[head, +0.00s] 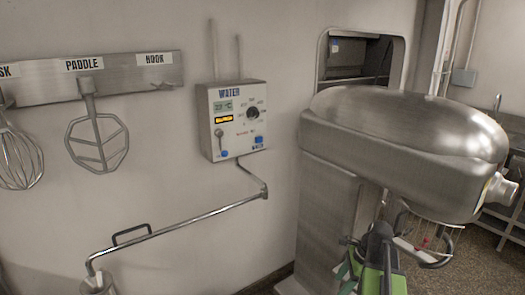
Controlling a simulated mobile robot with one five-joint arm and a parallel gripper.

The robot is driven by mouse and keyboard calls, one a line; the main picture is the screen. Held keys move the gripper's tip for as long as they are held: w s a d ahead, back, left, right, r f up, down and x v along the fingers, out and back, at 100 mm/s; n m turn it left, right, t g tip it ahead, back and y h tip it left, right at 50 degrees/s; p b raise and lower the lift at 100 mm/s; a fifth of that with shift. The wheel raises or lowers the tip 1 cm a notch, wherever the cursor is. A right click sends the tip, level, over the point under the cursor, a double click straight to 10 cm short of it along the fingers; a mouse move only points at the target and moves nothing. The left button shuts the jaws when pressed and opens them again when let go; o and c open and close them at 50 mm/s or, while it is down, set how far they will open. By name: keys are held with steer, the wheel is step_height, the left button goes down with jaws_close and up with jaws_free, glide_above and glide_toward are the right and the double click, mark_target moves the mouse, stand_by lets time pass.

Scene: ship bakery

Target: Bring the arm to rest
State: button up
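My gripper (378,254), with green and dark parts, is at the bottom of the head view, under the head of a large steel mixer (405,135). It is close to the mixer's front; I cannot tell whether it touches anything there. Its fingers are small and partly hidden, so neither their opening nor any hold shows clearly. The rest of my arm is cut off by the lower edge.
A water control panel (233,120) is on the wall, with a bent pipe (180,222) below. A paddle (97,140) and a whisk (18,155) hang from a steel rack (120,78); the hook place is empty. A sink counter (510,205) is at the right.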

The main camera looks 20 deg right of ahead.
steer(key=w+a+n+h+p, duration=0.1)
steer(key=w+a+n, duration=0.1)
steer(key=a+n, duration=0.9)
steer(key=w+a+n+g+h, duration=0.1)
steer(key=a+n+h, duration=0.1)
steer(key=a+n, duration=1)
steer(key=a, duration=0.6)
steer(key=shift+w+a+r+g+h+p, duration=0.25)
steer(key=shift+w+r+g+h+p, duration=0.05)
steer(key=shift+w+r+p, duration=0.1)
